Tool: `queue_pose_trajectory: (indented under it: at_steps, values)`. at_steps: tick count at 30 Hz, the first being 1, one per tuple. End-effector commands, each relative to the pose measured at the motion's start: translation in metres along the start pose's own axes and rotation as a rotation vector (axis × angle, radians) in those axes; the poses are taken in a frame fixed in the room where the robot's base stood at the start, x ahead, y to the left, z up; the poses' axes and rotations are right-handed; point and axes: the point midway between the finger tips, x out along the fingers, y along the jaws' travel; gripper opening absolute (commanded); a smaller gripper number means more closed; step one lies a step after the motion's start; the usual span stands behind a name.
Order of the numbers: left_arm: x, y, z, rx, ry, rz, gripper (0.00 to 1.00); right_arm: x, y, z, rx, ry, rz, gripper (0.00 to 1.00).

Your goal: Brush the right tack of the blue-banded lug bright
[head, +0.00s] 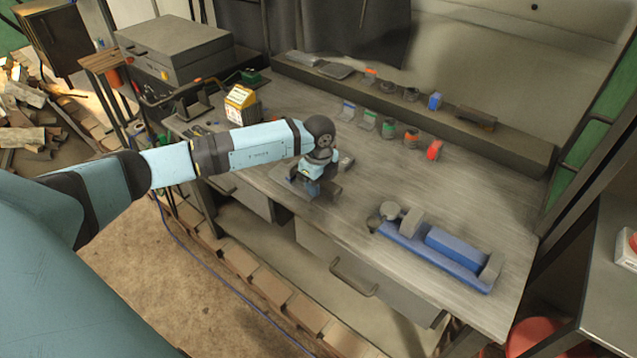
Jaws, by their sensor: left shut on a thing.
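My left gripper (314,186) points down at the workbench, near its front edge. It is shut on a partly hidden thing that I cannot name for sure. A grey, block-like piece (345,162) lies just right of the gripper. A small upright piece with a blue band (347,110) stands farther back on the bench, apart from the gripper; it may be the blue-banded lug. Its tacks are too small to make out. My right gripper is not in view.
Pieces with green (368,120), orange (411,138) and red (434,150) marks stand in a row. A raised ledge (520,145) with small items runs behind. A blue fixture (455,248) lies at the front right. The bench between is clear.

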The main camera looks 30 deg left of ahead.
Motion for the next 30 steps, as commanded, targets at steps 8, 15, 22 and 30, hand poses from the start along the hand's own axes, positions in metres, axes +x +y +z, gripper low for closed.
queue_pose_trajectory:
  at_steps: [8, 15, 22, 30]
  values:
    - [0.001, 0.007, 0.0, 0.0, 0.0, 0.0, 0.1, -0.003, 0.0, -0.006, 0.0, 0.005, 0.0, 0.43]
    - [-0.002, 0.007, -0.001, 0.0, 0.0, -0.001, 0.1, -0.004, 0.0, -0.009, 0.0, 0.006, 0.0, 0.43]
    - [-0.019, 0.007, -0.006, 0.0, 0.001, -0.001, 0.1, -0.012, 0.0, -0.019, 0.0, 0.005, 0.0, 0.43]
    - [-0.039, 0.007, -0.013, 0.0, 0.001, -0.002, 0.1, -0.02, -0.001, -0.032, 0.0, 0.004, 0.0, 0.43]
